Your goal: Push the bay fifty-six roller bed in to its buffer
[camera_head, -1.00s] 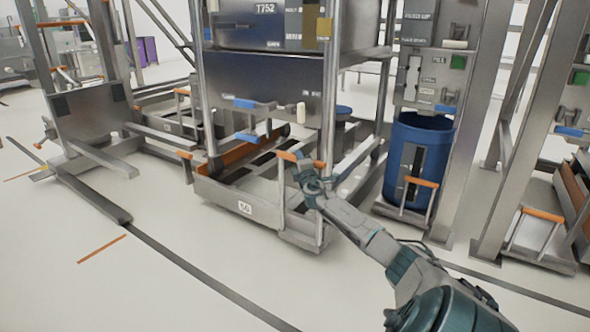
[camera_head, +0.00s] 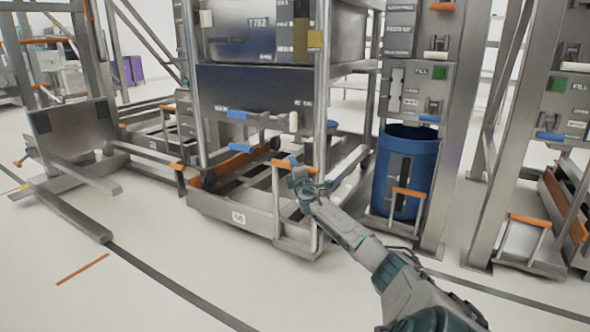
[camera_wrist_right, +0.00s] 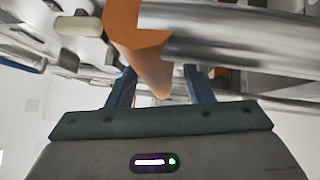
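The roller bed (camera_head: 262,222) is a low grey frame with a small white number label (camera_head: 238,217) on its front that looks like 56. It sits on the floor at the foot of a tall rack, partly out in front of it. An orange-topped handle (camera_head: 284,163) stands at its front right. My right gripper (camera_head: 299,174) is at this handle. In the right wrist view the fingers (camera_wrist_right: 160,88) are spread, with an orange bar (camera_wrist_right: 140,45) at and between their tips and visible gaps. Contact is unclear. My left gripper is out of view.
A blue barrel (camera_head: 408,170) stands right of the bed behind a small orange-handled frame. The rack's steel post (camera_head: 321,90) rises close to my gripper. A grey panel stand (camera_head: 72,132) is at left. The floor at front left is clear, with a dark strip (camera_head: 165,280).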

